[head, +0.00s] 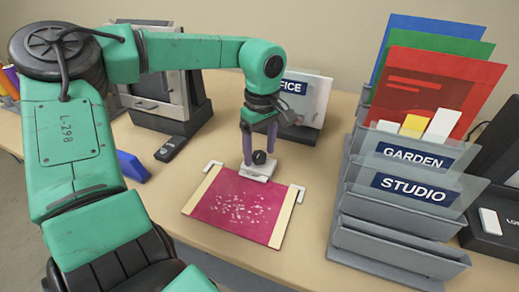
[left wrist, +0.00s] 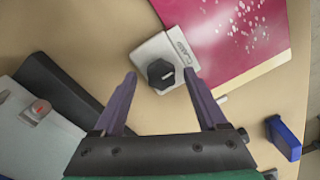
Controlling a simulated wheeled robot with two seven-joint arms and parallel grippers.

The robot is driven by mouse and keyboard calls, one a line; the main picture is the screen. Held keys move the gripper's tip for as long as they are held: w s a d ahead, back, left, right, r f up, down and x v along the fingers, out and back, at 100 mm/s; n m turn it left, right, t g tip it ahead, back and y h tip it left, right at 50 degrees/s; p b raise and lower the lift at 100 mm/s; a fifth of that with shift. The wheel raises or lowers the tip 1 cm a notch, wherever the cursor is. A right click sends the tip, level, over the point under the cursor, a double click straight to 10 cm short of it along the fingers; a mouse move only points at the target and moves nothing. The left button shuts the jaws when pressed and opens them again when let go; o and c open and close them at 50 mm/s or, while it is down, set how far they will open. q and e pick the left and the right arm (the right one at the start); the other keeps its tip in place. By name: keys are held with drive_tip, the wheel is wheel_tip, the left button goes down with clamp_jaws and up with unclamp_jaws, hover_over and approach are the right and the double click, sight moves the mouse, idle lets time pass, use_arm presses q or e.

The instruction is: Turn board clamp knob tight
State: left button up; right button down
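The magenta board (head: 235,205) with white specks and pale side strips lies on the table. A light grey clamp block (head: 250,173) sits at its far edge and carries a black faceted knob (head: 259,157). In the left wrist view the knob (left wrist: 161,74) has a white line on top, and the clamp block (left wrist: 152,47) bears partly readable lettering. My left gripper (head: 259,148) points down over the knob. Its purple fingers (left wrist: 160,75) are apart, with the knob between their tips; whether they touch it I cannot tell. My right gripper is not in view.
A grey rack (head: 400,235) with GARDEN and STUDIO labels stands on the right. A white OFFICE holder (head: 310,98) stands behind my gripper. A dark remote-like object (head: 171,148) and a blue object (head: 132,167) lie to the left. Table in front of the rack's left side is clear.

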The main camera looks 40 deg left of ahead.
sight(261, 153)
use_arm(q)
wheel_tip(261, 153, up, 14)
drive_tip(key=shift+w+r+p, duration=0.25)
drive_tip(key=shift+p, duration=0.2)
drive_tip(key=shift+d, duration=0.1)
idle(0.4)
